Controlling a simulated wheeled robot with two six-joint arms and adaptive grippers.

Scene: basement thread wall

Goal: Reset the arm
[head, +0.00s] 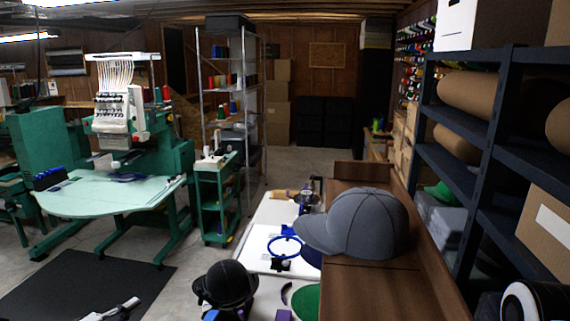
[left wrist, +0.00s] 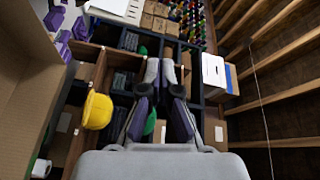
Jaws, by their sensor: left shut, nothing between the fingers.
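My left gripper (head: 125,304) shows at the bottom left edge of the head view, low over the dark floor mat. Only part of it is in the frame. In the left wrist view its two fingers (left wrist: 164,72) are close together, with nothing held between them. It is apart from the table and the caps.
A grey cap (head: 367,224) sits on a brown wooden surface (head: 375,290). A black cap (head: 229,284) and a blue hoop (head: 284,246) are on or by the white table. Dark shelving (head: 472,178) stands at right, a green embroidery machine (head: 165,150) at left.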

